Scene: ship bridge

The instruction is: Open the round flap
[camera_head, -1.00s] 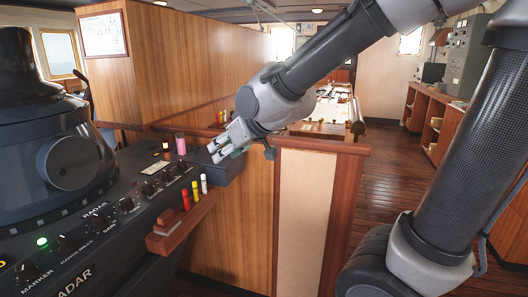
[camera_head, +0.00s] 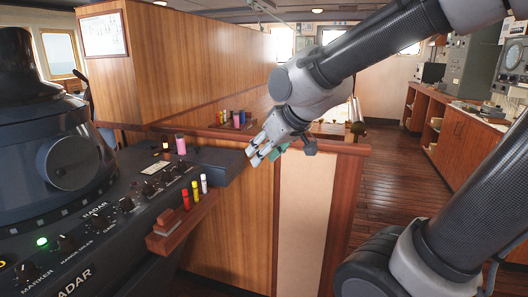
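A round dark flap (camera_head: 73,163) sits on the side of the black radar housing (camera_head: 42,118) at the left. It looks shut, flush against a short round collar, with a small knob-like circle near its middle. My gripper (camera_head: 256,156) is well to the right of the flap, above the right end of the radar console. It points down and left. Its two pale fingertips look apart with a narrow gap, and nothing shows between them. It touches neither flap nor console as far as I can see.
The radar console (camera_head: 120,215) carries knobs, a green light and a pink cylinder (camera_head: 181,144). A wooden holder (camera_head: 181,226) with red, yellow and white markers juts from its front. A wooden partition (camera_head: 190,75) stands behind. The floor (camera_head: 400,160) at right is clear.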

